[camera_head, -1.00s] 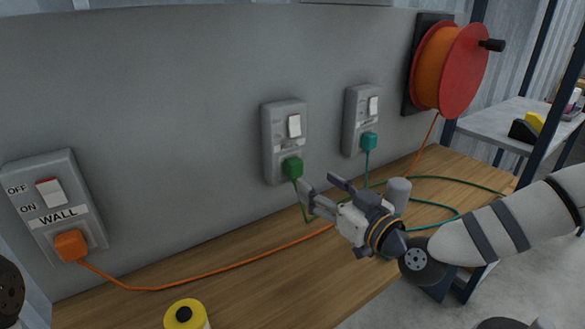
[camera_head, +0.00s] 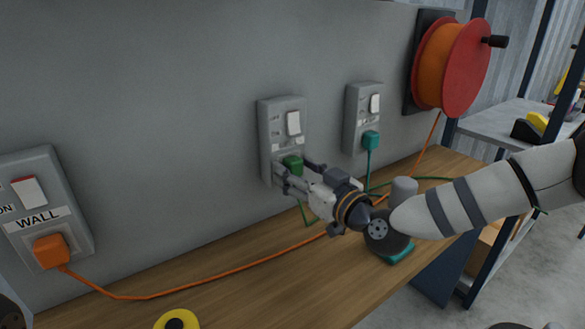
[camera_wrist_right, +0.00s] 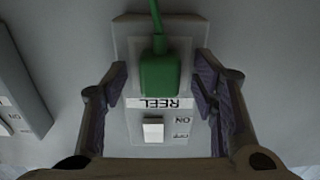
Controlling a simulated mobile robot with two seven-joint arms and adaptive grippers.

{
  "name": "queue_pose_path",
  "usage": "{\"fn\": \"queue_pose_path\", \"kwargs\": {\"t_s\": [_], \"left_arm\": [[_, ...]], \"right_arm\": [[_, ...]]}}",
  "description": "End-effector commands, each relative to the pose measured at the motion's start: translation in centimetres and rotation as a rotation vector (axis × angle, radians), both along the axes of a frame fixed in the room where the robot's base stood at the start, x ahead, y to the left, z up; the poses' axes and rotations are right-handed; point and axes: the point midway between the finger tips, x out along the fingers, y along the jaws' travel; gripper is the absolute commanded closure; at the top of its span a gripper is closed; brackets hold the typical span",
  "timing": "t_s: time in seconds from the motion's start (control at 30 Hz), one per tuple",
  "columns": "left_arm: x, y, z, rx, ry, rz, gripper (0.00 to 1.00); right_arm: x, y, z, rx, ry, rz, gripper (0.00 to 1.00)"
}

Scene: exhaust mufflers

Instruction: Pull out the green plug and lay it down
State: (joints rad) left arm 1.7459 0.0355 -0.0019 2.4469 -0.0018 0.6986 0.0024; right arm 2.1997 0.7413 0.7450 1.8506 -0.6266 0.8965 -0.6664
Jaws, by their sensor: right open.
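The green plug (camera_head: 293,163) sits in the lower part of a grey switched socket (camera_head: 284,115) on the grey wall panel. Its green cord hangs down from it. My right gripper (camera_head: 297,177) is at the plug with its fingers pointing toward the panel. In the right wrist view the plug (camera_wrist_right: 160,76) lies between the two open fingers, with a gap on each side, above a label reading REEL.
A teal plug (camera_head: 371,140) sits in another socket to the right. An orange plug (camera_head: 50,251) sits in the WALL socket at left, its cord crossing the wooden bench (camera_head: 250,285). A yellow spool (camera_head: 177,321) stands at the front. A cord reel (camera_head: 452,65) hangs at right.

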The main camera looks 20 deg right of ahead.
Motion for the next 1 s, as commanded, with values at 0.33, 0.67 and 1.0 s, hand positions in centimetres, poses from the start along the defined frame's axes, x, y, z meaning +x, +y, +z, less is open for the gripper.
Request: {"fn": "queue_pose_path", "kwargs": {"t_s": [0.33, 0.67, 1.0], "left_arm": [[0.18, 0.0, 0.2, 0.0, -0.006, 0.0, 0.6], [0.22, 0.0, 0.24, 0.0, -0.007, 0.0, 0.6], [0.43, -0.01, 0.47, 0.0, -0.014, 0.0, 0.6]], "right_arm": [[-0.04, 0.0, 0.06, 0.0, 0.0, 0.0, 0.47], [-0.03, -0.03, -0.07, 0.0, 0.001, 0.0, 0.47], [-0.02, -0.02, 0.11, -0.001, -0.001, 0.0, 0.47]]}}
